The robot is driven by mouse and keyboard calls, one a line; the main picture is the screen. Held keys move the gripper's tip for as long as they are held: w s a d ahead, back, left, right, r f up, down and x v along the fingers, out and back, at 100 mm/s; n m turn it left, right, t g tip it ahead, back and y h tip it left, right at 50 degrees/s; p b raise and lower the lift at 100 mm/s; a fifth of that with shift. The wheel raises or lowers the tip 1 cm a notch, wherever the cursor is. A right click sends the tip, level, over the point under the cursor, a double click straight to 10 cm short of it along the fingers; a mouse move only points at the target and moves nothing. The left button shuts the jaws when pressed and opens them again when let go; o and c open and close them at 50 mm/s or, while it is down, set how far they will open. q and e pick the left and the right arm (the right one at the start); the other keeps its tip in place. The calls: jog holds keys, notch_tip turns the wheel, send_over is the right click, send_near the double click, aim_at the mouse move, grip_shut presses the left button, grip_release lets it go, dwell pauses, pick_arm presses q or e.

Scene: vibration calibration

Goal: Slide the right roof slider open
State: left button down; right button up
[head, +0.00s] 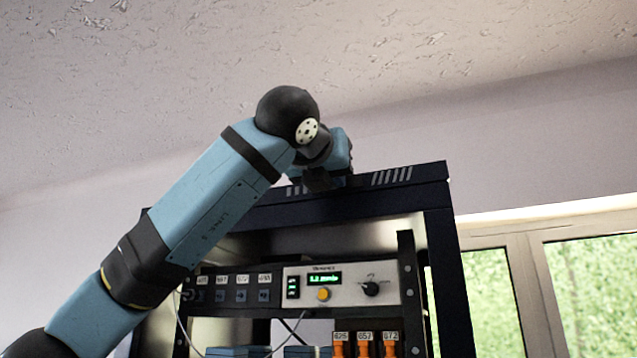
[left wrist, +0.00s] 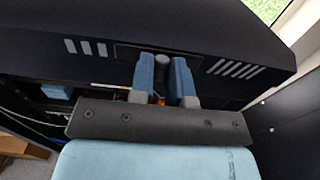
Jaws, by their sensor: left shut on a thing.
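The dark cabinet roof (head: 432,172) has two groups of pale vent slots and also shows in the left wrist view (left wrist: 255,48). A dark panel, which I take for the right roof slider, lies between the slot groups in the left wrist view. Its grey round knob (left wrist: 162,60) stands between the two blue fingers of my left gripper (left wrist: 163,66). The left gripper is shut on this knob. In the head view my own wrist largely hides the fingers and knob. How far the slider is open I cannot tell. My right gripper is not in view.
Below the roof, an open rack holds a control panel (head: 341,284) with a green display, a yellow button and a black knob. Orange-handled plugs (head: 364,346) sit lower down. A window (head: 590,290) is at the right.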

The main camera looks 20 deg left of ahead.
pick_arm(q)
jog(key=shift+s+d, duration=0.1)
jog(key=shift+d, duration=1)
jog(key=shift+a, duration=0.35)
jog(key=c, duration=1.1)
grip_release()
jog(key=shift+d, duration=0.25)
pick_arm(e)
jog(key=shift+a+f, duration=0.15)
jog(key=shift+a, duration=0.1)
